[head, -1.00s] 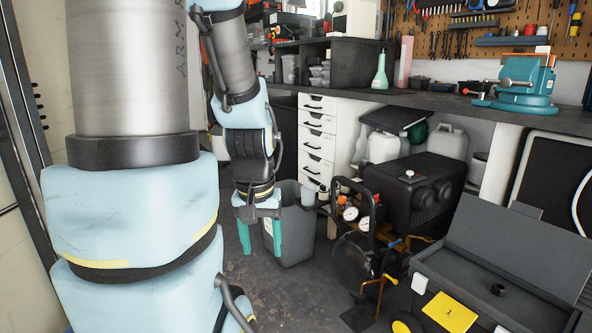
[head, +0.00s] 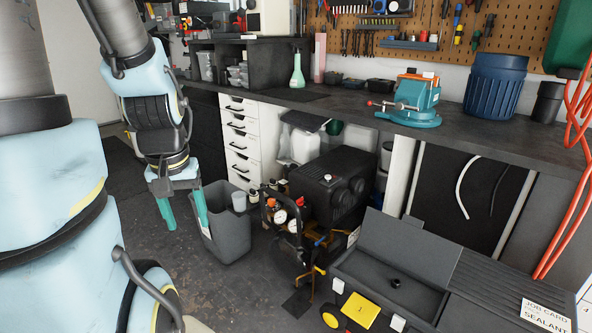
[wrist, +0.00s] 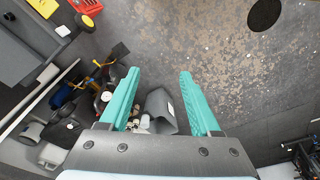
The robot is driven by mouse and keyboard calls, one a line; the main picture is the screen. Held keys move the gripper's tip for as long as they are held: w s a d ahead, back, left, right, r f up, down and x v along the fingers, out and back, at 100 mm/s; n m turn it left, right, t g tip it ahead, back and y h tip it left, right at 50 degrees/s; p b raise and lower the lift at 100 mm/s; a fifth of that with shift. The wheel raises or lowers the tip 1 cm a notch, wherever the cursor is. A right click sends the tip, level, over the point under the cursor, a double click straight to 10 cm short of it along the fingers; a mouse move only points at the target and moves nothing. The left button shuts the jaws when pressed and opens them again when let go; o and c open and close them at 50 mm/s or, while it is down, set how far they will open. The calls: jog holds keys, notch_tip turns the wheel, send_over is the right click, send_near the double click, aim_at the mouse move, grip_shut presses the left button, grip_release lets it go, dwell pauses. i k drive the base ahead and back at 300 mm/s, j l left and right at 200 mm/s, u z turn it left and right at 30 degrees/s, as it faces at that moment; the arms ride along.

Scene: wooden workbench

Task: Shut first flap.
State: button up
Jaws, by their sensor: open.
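A dark grey toolbox (head: 430,308) stands at the bottom right of the head view, partly cut by the frame edge. A flat grey flap (head: 410,247) stands raised along its back left side, and the shallow compartment (head: 375,280) before it is uncovered, with a small black round piece in it. A yellow plate marked 1 (head: 360,311) is on the front, between two white latches. The toolbox also shows at the upper left of the wrist view (wrist: 22,50). My gripper (head: 186,220) is open and empty, pointing down, well left of the toolbox.
A grey bin (head: 228,240) stands close to my gripper's right. A black compressor (head: 330,195) with gauges and hoses stands between the bin and the toolbox. A job card (head: 545,318) lies on the toolbox's right-hand ribbed top. The workbench (head: 335,105) runs behind; bare floor (wrist: 235,60) is open.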

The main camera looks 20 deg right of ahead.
aim_at(405, 242)
jog(key=z, duration=1.7)
